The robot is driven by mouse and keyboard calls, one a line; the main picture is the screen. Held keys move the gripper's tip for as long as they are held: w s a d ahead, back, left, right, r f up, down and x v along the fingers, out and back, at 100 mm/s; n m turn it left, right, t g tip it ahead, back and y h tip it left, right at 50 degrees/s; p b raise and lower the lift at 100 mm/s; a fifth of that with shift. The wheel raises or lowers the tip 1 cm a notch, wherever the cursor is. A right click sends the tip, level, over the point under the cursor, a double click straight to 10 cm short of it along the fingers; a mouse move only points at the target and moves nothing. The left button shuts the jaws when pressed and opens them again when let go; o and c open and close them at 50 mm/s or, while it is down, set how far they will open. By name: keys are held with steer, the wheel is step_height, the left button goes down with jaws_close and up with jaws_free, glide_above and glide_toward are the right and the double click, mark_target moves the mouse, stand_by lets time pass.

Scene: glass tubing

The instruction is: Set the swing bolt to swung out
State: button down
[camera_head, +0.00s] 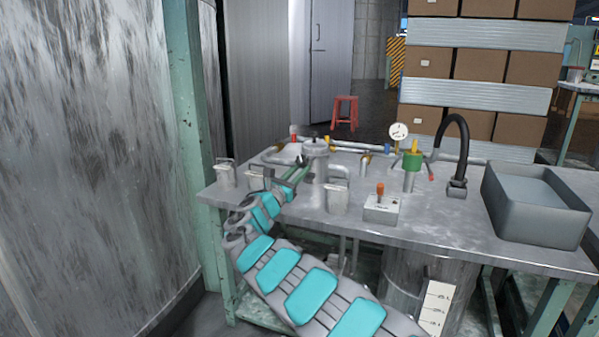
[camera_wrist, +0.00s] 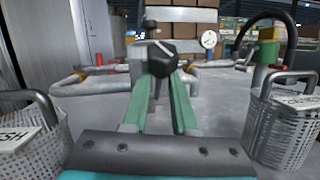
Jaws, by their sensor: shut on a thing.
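The swing bolt (camera_wrist: 160,58) shows in the wrist view as a dark head with a narrow shank below it, in front of a grey cylindrical fitting (camera_wrist: 138,68). My gripper (camera_wrist: 160,80) reaches it with two long green fingers, which are shut on the bolt near their tips. In the head view the fitting (camera_head: 315,150) stands at the back left of the bench. My gripper (camera_head: 300,166) comes to its left side there. The bolt is small and dark in that view, and its exact angle is hard to tell.
Perforated metal baskets (camera_wrist: 285,125) stand on both sides of my gripper. Pipes run behind the fitting, with a pressure gauge (camera_head: 398,132) to the right. A switch box (camera_head: 381,208), black hose tap (camera_head: 457,150) and grey basin (camera_head: 535,205) stand along the metal bench (camera_head: 440,220).

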steer(key=c, duration=0.9)
jaws_free()
steer(key=shift+s+a, duration=0.4)
steer(key=shift+s, duration=0.2)
steer(key=shift+v, duration=3.2)
steer(key=shift+f, duration=0.2)
steer(key=shift+c, duration=0.2)
